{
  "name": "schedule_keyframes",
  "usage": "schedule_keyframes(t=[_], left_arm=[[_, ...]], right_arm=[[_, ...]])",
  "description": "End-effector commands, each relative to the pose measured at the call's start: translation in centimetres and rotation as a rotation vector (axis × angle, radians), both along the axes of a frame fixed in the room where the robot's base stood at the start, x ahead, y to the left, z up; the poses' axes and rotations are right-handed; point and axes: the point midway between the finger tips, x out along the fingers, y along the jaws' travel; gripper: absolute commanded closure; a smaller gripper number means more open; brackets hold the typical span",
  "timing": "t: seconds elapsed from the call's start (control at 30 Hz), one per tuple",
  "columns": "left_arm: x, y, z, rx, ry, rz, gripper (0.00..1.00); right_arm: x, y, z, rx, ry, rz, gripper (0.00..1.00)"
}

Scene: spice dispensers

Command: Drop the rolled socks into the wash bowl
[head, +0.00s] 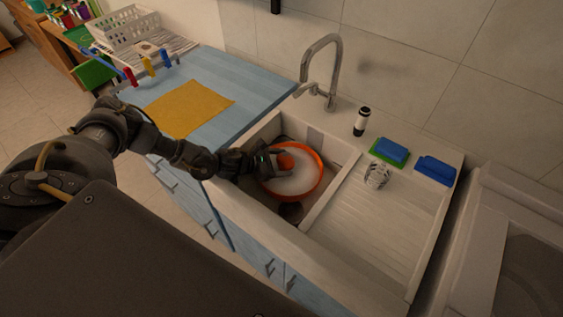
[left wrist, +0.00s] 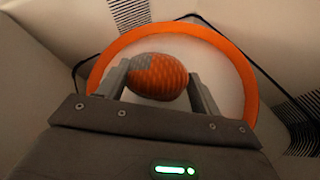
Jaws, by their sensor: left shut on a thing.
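The rolled socks (left wrist: 158,76) are an orange ball with a grey patch, held between the two fingers of my left gripper (left wrist: 160,84). In the head view the socks (head: 286,161) show as a small orange shape at the tip of my left gripper (head: 274,158). The wash bowl (head: 320,179), orange-rimmed with a pale inside, sits in the sink basin. In the left wrist view the bowl's orange rim (left wrist: 250,85) rings the socks, which are over its inside. I cannot tell their height above the bottom. My right gripper is out of view.
The white sink (head: 335,145) has a tall tap (head: 335,60) behind and a ribbed drainboard (head: 375,225) to the right. A glass (head: 376,176), a dark bottle (head: 362,121) and blue sponges (head: 436,170) stand there. A yellow cloth (head: 190,107) lies on the blue counter.

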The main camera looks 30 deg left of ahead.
Motion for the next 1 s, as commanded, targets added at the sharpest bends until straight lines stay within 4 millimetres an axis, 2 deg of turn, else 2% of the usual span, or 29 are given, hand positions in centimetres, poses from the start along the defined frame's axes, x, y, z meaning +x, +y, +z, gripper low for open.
schedule_keyframes(t=[0.07, 0.1, 0.3, 0.57, 0.67, 0.83, 1.0], left_arm=[[0.0, 0.0, 0.1, -0.001, -0.001, 0.0, 0.58], [0.0, 0.0, 0.1, -0.001, -0.001, 0.0, 0.34], [0.0, 0.0, 0.1, -0.001, -0.001, 0.0, 0.1], [0.0, 0.0, 0.1, 0.0, 0.0, 0.0, 0.1], [0.1, 0.0, 0.7, -0.001, -0.001, 0.001, 0.1], [0.1, 0.1, 3.5, -0.002, -0.004, 0.001, 0.1], [-2.4, -1.2, 6.2, -0.005, 0.001, 0.0, 0.1]], right_arm=[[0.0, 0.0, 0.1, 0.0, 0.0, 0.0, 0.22], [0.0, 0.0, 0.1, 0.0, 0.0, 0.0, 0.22], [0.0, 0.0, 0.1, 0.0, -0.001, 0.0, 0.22], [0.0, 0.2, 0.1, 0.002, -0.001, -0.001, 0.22], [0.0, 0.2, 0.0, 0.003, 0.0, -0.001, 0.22], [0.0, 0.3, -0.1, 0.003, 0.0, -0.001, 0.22], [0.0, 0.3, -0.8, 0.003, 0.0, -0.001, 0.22]])
